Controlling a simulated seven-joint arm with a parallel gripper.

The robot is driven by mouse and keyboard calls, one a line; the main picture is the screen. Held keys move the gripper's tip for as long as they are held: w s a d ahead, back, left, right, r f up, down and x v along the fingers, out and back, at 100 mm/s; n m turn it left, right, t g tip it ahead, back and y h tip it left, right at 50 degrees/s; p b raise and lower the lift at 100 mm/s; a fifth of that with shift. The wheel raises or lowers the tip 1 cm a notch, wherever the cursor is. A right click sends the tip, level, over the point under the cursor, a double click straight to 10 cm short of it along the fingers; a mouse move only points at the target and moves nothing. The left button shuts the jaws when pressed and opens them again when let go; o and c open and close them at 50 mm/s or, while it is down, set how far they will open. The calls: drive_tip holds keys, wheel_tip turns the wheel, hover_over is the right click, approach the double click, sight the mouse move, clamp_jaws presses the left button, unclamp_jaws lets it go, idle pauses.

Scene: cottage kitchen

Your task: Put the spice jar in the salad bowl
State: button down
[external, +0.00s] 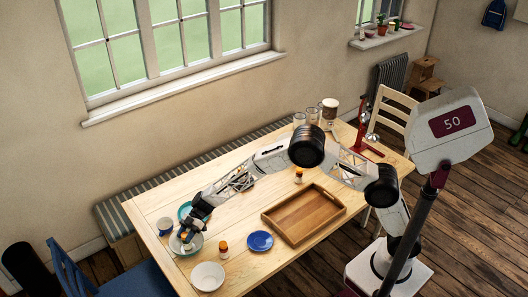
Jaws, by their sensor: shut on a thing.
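My gripper (187,236) is at the left end of the wooden table, pointing down over a pale bowl (194,248). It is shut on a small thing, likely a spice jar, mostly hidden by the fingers. I cannot tell if that thing touches the bowl. A spice jar with an orange cap (223,249) stands upright on the table to the right of this bowl. Another similar jar (298,177) stands farther back, behind the tray. I cannot tell for certain which bowl is the salad bowl.
A blue plate (260,241) and a wooden tray (333,207) lie to the right. Glasses (299,119) and a red stand (367,145) are at the far end.

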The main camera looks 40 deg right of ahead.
drive_tip(key=shift+f, duration=0.2)
drive_tip(key=c, duration=0.7)
unclamp_jaws()
drive_tip(key=shift+o, duration=0.2)
drive_tip(key=shift+r, duration=0.1)
drive_tip(key=v, duration=1.2)
